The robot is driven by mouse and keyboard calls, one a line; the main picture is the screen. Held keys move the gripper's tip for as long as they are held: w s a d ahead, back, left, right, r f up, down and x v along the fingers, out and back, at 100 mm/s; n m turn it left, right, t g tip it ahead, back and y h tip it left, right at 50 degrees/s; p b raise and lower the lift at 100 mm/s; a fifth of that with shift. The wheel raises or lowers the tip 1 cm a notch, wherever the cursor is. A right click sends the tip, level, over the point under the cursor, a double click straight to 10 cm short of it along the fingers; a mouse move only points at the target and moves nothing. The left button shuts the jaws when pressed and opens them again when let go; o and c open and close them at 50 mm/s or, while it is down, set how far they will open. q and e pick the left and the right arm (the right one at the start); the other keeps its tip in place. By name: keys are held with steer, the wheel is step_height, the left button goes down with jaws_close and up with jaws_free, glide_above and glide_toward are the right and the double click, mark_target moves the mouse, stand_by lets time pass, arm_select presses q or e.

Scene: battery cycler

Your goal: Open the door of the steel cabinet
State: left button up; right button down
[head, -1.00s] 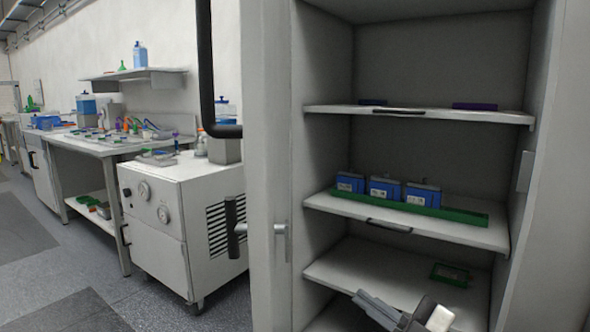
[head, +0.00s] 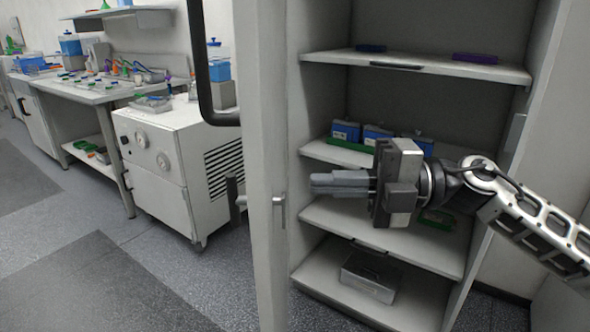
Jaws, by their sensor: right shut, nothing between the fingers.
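The steel cabinet (head: 463,66) stands on the right in the head view, with its shelves exposed. Its door (head: 261,120) is swung open and shows nearly edge-on, left of the shelves. The door has a long dark bar handle (head: 200,70) on its outer side and a small metal lever (head: 279,207) lower down. My right gripper (head: 314,183) is in front of the middle shelves with its fingers pointing left, toward the door. It is shut and empty, and in the picture a gap lies between its fingertips and the door. My left gripper is not in view.
On the cabinet shelves are purple items (head: 474,58), blue batteries (head: 346,131) in a green tray and a metal box (head: 369,276). Left of the door stand a white wheeled unit (head: 150,200) and a workbench (head: 85,97). The floor at front left is clear.

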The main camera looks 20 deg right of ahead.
mark_target(270, 183)
steer(key=p+x, duration=0.1)
steer(key=x, duration=0.3)
steer(key=shift+w+a+r, duration=0.1)
steer(key=shift+a, duration=0.35)
steer(key=shift+w+a, duration=0.1)
